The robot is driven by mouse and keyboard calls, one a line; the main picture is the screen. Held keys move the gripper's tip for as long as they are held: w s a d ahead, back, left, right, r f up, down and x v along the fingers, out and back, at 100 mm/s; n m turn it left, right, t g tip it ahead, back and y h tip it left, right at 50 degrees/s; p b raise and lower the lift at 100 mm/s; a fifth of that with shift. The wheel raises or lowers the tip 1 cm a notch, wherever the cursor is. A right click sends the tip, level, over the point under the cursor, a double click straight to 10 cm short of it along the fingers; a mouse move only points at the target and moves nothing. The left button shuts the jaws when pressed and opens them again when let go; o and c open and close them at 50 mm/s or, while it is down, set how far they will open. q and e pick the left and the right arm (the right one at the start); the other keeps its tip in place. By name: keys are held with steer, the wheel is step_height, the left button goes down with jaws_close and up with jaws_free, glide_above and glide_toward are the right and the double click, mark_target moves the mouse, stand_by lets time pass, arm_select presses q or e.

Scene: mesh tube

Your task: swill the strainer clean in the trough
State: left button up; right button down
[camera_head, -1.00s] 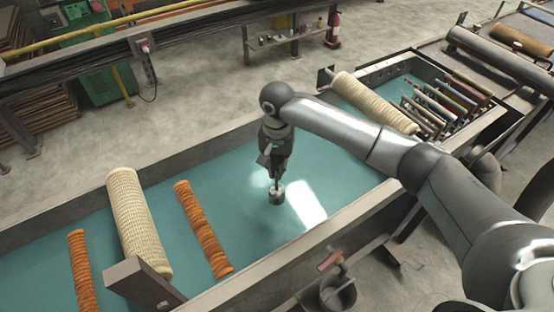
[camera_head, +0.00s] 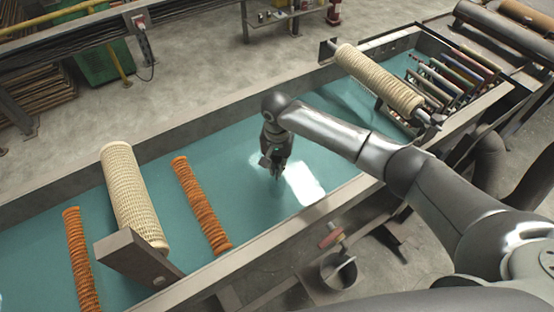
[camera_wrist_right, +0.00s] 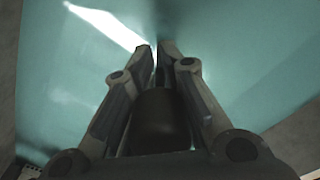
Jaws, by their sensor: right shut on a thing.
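The trough (camera_head: 232,265) is a long grey-walled tank filled with teal liquid. My right gripper (camera_head: 276,174) points down into the middle of it, beside a bright glare patch, with its fingertips at the liquid's surface. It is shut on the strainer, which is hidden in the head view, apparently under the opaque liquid. In the right wrist view, my right gripper's fingers (camera_wrist_right: 160,50) come close together over the liquid. A dark rounded shape lies between them; I cannot tell whether it is part of the strainer. My left gripper is not in view.
A cream mesh roller (camera_head: 133,200) and two orange coiled rolls (camera_head: 202,205) (camera_head: 82,260) lie across the trough's left part. Another cream roller (camera_head: 378,78) and a rack of coloured rods (camera_head: 450,75) occupy the far right end. Liquid around the gripper is clear.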

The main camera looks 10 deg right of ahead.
steer(key=shift+f, duration=0.35)
steer(key=shift+a, duration=0.1)
